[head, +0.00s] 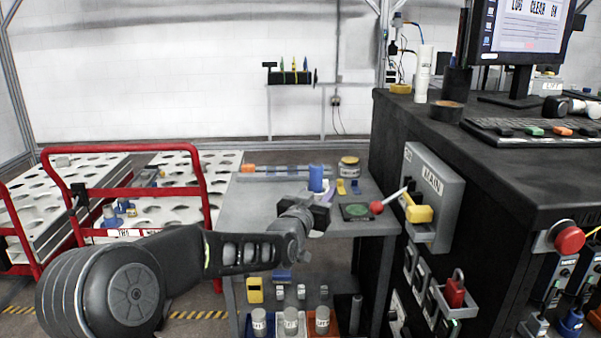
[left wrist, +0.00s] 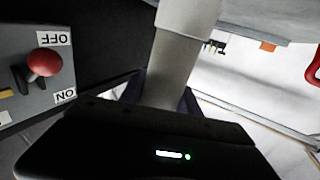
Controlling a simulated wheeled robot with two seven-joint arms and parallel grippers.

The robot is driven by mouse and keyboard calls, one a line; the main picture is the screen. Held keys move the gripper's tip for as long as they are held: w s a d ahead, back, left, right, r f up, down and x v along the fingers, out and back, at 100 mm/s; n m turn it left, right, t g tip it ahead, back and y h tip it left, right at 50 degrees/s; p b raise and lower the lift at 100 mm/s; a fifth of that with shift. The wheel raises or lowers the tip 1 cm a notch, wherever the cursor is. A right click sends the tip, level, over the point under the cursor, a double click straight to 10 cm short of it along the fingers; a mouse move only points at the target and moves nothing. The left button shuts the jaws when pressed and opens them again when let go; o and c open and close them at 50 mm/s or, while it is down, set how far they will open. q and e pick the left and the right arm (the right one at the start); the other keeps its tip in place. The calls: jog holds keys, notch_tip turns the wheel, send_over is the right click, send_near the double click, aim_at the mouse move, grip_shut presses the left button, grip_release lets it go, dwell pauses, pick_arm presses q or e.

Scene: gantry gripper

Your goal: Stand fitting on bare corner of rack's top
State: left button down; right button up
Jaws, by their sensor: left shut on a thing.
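The rack (head: 246,214) is a grey stand with a flat top and lower shelves. The front left part of its top is bare. My left gripper (head: 322,198) is over the middle of the top, pointing away from me. In the left wrist view it is shut on a pale grey, column-like fitting (left wrist: 172,65) with a wider, lighter end. In the head view the gripper and wrist mostly hide the fitting. A blue cylinder (head: 316,177) shows just beyond the fingers; I cannot tell whether it is part of the held thing. My right gripper is not in view.
The rack's top also bears an orange-ended rod (head: 290,169), a jar (head: 349,167) and a green round piece (head: 356,211). A grey panel with a red-knobbed lever (head: 376,207) stands close on the right. Red-railed carts (head: 120,150) stand left.

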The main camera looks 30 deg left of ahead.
pick_arm(q)
jog(key=s+d+f+m+h+p, duration=0.1)
jog(key=s+d+f+h+p, duration=0.1)
jog(key=d+p, duration=0.5)
jog(key=s+d+f+m+h+p, duration=0.1)
jog(key=s+d+f+p, duration=0.2)
jog(key=d, duration=1.1)
notch_tip(320, 180, down, 2)
jog(key=p, duration=0.4)
jog(key=shift+s+d+f+h+p, duration=0.15)
jog(key=shift+s+d+h+p, duration=0.1)
jog(key=shift+h+p, duration=0.15)
